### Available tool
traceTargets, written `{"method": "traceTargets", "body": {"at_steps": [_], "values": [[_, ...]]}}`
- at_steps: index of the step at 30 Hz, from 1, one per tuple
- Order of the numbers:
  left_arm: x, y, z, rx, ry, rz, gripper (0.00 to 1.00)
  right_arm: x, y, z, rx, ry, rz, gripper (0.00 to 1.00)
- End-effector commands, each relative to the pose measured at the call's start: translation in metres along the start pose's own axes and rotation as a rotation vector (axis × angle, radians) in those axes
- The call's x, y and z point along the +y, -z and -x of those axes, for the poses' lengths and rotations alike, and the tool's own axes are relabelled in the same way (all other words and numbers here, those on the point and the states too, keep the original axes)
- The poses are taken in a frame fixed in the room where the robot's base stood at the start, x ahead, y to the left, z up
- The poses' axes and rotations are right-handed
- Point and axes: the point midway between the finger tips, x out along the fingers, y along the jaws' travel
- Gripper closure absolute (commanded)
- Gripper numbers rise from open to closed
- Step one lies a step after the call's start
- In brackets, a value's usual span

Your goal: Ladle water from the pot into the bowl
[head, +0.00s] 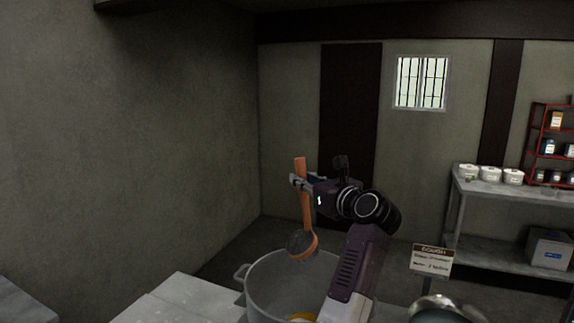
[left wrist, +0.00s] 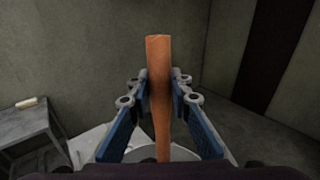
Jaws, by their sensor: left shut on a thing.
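My left gripper (head: 302,183) is shut on the orange handle of the ladle (head: 305,208). The ladle hangs nearly upright, its round dark scoop low, over the far side of the large grey pot (head: 264,298). The scoop appears above the pot's rim; its contents cannot be told. In the left wrist view the ladle handle (left wrist: 159,70) stands between the blue finger pads, with part of the pot rim (left wrist: 184,152) below. A rounded, shiny-rimmed greenish thing (head: 442,309), possibly the bowl, is cut off at the bottom edge. My right gripper is not in view.
A grey tabletop (head: 172,302) lies left of the pot. A small sign (head: 431,261) stands to its right. A metal shelf (head: 468,190) with white containers and a red rack (head: 545,145) stand at the far right. The left wall is bare.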

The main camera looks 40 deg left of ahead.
Motion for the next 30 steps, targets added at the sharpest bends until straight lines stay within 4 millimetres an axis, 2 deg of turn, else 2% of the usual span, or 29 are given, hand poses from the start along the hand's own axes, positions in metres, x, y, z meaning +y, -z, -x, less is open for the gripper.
{"method": "traceTargets", "body": {"at_steps": [1, 5, 11, 18, 19, 21, 30], "values": [[-0.011, 0.001, 0.001, -0.002, -0.001, -0.065, 1.0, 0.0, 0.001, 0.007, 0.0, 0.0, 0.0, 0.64], [-0.032, 0.01, 0.002, -0.012, -0.008, -0.212, 1.0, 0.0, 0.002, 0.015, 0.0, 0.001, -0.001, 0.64], [-0.06, 0.035, 0.002, -0.025, -0.019, -0.419, 1.0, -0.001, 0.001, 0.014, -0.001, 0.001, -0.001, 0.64], [-0.083, 0.068, 0.002, -0.039, -0.031, -0.631, 1.0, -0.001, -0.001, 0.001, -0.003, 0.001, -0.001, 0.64], [-0.082, 0.051, 0.003, -0.042, -0.032, -0.619, 1.0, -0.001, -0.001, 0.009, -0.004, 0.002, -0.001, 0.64], [-0.082, 0.038, 0.003, -0.041, -0.031, -0.616, 1.0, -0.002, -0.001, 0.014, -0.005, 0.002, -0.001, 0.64], [-0.082, 0.022, 0.004, -0.039, -0.032, -0.617, 1.0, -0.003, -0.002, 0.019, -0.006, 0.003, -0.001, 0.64]]}}
